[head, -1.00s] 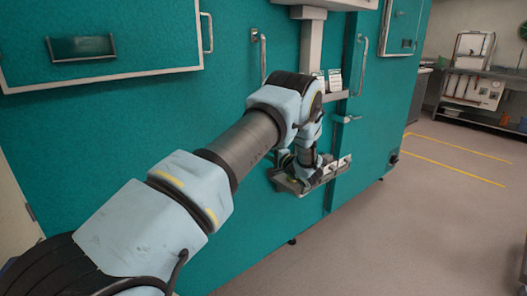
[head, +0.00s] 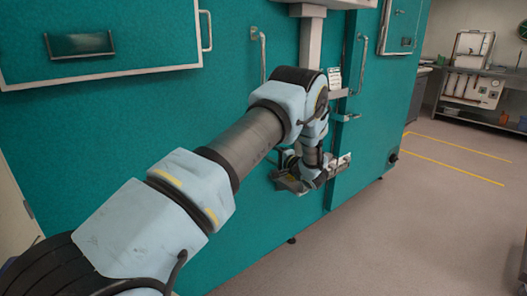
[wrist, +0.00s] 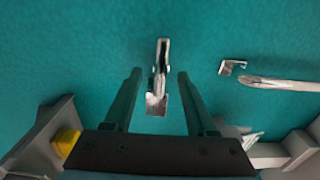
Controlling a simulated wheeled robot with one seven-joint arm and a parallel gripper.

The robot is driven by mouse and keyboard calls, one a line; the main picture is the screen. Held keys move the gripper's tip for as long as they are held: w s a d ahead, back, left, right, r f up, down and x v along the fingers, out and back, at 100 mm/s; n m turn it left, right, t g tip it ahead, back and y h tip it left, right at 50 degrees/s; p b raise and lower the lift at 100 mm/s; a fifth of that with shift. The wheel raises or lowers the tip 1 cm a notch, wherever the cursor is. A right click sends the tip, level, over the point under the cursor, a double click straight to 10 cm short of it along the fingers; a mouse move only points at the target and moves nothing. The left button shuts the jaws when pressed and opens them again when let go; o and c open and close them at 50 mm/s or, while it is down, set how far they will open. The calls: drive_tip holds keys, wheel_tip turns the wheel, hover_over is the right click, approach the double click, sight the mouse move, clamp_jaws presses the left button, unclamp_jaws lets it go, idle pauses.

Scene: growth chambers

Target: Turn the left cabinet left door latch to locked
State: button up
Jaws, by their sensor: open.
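A silver latch (wrist: 160,70) sits on the teal cabinet door (wrist: 70,50) in the wrist view. It is a narrow lever, pointing up in that picture, with a wider, bent lower end. My gripper (wrist: 159,76) is open, with one dark finger on each side of the latch and visible gaps between. I cannot tell how deep the fingers reach. In the head view my arm's wrist hides this latch and the fingertips.
In the wrist view a small bracket (wrist: 232,66) and a long silver bar (wrist: 285,84) lie to the right. In the head view, vertical door handles (head: 263,58) and (head: 360,65) stand out from the teal fronts. Open floor (head: 400,235) lies at right.

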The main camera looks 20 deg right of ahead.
drive_tip(key=b+v, duration=0.1)
drive_tip(key=v, duration=0.7)
drive_tip(key=shift+s, duration=0.2)
drive_tip(key=shift+d, duration=0.1)
